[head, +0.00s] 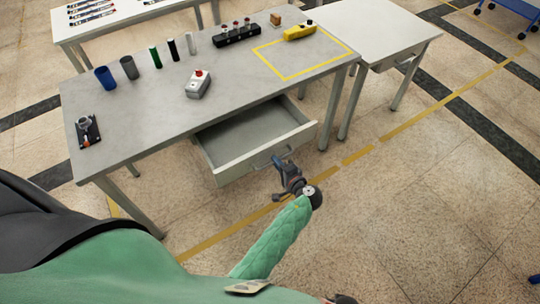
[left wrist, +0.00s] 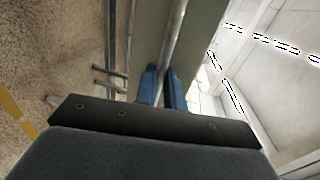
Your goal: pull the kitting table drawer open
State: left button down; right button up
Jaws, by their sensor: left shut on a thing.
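The kitting table (head: 145,135) has a grey top, and its drawer (head: 262,137) stands out from under the front edge, open and empty inside. The drawer has a pale front with a metal bar handle (head: 262,165). My left gripper (head: 279,162) is at the right part of that handle, shut on it. In the left wrist view the blue fingers of my left gripper (left wrist: 162,76) sit on either side of the metal bar handle (left wrist: 176,35). My right gripper does not show.
On the table top stand several cups and cylinders, a grey box with a red button (head: 198,84), a black button strip (head: 237,36) and a yellow tool (head: 300,31) in a yellow-outlined area. A white table (head: 375,25) adjoins at right.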

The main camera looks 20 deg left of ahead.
pick_arm(q)
jog(key=v, duration=0.2)
jog(key=f+v, duration=0.1)
jog(key=v, duration=0.1)
jog(key=shift+s+d+b, duration=0.3)
jog(key=shift+d+b, duration=0.05)
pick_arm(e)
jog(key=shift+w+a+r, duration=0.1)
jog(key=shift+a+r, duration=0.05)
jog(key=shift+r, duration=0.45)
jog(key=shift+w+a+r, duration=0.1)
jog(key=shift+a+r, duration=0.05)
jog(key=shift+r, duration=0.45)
pick_arm(q)
jog(key=c, duration=1.5)
grip_release()
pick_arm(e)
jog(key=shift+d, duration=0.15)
